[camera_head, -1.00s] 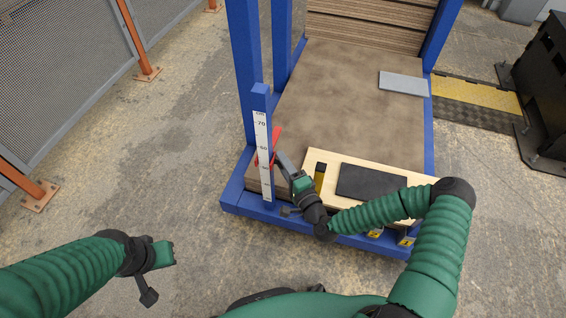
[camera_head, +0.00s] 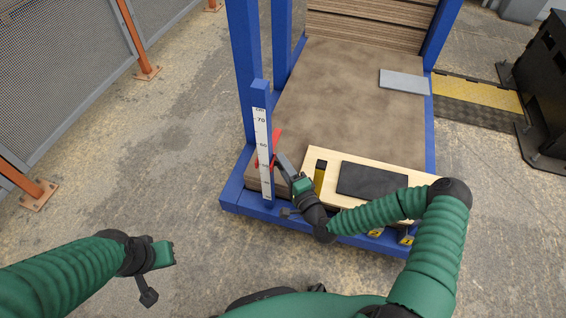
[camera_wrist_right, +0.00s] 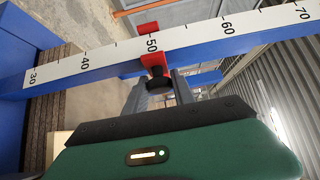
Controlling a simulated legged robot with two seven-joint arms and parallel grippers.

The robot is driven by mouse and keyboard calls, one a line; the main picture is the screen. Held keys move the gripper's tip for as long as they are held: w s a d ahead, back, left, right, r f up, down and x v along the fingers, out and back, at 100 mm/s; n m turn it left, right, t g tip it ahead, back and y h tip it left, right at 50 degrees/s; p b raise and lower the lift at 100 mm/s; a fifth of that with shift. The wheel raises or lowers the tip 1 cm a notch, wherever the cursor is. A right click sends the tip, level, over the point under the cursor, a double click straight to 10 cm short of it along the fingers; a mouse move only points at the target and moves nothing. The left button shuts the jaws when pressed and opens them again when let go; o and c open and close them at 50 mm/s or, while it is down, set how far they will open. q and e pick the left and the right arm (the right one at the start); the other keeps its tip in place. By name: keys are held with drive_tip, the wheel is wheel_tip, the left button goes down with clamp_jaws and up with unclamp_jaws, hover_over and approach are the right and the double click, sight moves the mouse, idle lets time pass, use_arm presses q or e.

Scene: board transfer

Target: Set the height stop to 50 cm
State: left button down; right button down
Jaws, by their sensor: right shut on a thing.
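The height stop (camera_wrist_right: 154,59) is a red slider with a black knob (camera_wrist_right: 159,80), on a blue post with a white scale (camera_wrist_right: 100,60). In the right wrist view its red parts lie on both sides of the scale, at the 50 mark. My right gripper (camera_wrist_right: 158,86) is shut on the knob. In the head view the red stop (camera_head: 275,138) shows beside the post's scale (camera_head: 262,140), with my right gripper (camera_head: 280,158) against it. My left gripper (camera_head: 160,254) is over the floor at lower left, away from the post; its jaw opening is unclear.
The post stands at the front left corner of a blue rack (camera_head: 235,195) with stacked brown boards (camera_head: 350,100). A light wooden board (camera_head: 325,205) with a dark pad (camera_head: 370,181) and a yellow-black item (camera_head: 320,178) lies close right of my right gripper.

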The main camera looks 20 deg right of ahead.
wheel_tip(320, 180, down, 2)
use_arm(q)
drive_tip(key=shift+w+f, duration=0.1)
drive_tip(key=shift+f, duration=0.35)
use_arm(e)
drive_tip(key=shift+r, duration=0.2)
drive_tip(key=c, duration=1.1)
unclamp_jaws()
use_arm(q)
drive_tip(key=shift+r, duration=0.15)
use_arm(e)
drive_tip(key=shift+s, duration=0.15)
use_arm(q)
drive_tip(key=p+v, duration=0.2)
drive_tip(key=w+p+v, duration=0.1)
drive_tip(key=p+v, duration=0.1)
drive_tip(key=p, duration=0.1)
drive_tip(key=shift+s+r, duration=0.1)
drive_tip(key=shift+r, duration=0.3)
use_arm(e)
drive_tip(key=s+d, duration=0.1)
drive_tip(key=s, duration=0.4)
drive_tip(key=s+d, duration=0.1)
drive_tip(key=s, duration=0.5)
drive_tip(key=s+d, duration=0.1)
drive_tip(key=s, duration=0.4)
drive_tip(key=shift+s+d, duration=0.1)
drive_tip(key=shift+s, duration=0.05)
